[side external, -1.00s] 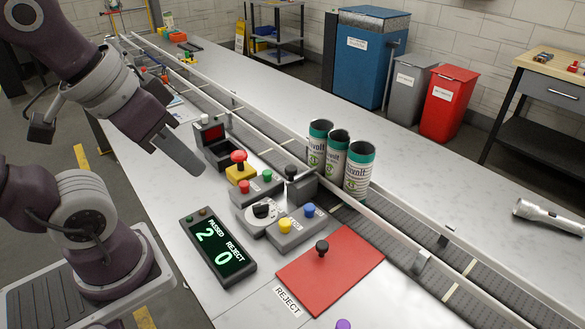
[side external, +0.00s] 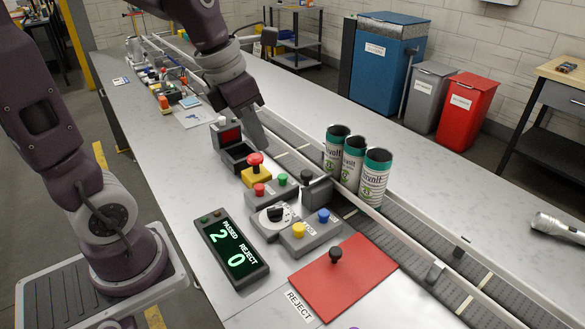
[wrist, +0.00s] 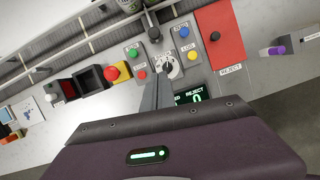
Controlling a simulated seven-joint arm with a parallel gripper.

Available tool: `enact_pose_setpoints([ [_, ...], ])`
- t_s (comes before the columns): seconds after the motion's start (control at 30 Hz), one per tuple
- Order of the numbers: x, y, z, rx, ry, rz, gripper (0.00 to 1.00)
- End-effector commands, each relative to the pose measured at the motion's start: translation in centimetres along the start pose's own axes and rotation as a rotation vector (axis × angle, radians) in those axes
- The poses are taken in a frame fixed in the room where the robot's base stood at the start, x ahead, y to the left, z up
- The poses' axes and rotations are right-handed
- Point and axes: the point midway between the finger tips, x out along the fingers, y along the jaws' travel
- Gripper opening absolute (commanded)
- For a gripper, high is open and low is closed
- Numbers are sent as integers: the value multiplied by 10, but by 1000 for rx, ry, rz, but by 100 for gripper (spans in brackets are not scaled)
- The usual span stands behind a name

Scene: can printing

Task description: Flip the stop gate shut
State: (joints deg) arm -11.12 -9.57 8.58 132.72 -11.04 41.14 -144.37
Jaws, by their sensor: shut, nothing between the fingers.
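A grey block-like piece with a black knob, which looks like the stop gate (side external: 316,191), stands at the near rail of the conveyor, just in front of the cans. I cannot tell its exact swing position. It also shows near the top of the wrist view (wrist: 151,28). Three white cans with green tops (side external: 353,160) stand upright in a row on the conveyor (side external: 420,240). My gripper (side external: 264,144) is shut and empty, above the near rail, to the left of the gate and apart from it. Its fingers also show in the wrist view (wrist: 156,92).
A red emergency button (side external: 255,159), a button box (side external: 270,190), a dial (side external: 274,214) and a box with yellow and blue buttons (side external: 311,232) crowd the near side. A counter display (side external: 232,250) reads 2 and 0. A red reject plate (side external: 350,275) with a black knob lies to the right.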

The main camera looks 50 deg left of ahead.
Motion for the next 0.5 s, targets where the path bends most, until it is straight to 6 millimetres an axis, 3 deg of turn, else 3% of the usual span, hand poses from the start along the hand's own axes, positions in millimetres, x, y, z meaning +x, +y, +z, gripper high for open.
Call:
enact_pose_setpoints([
  [0.27, 8, -1, 0, 6, 3, -2, 0],
  [0.5, 57, -2, -2, 6, 8, -4, 0],
])
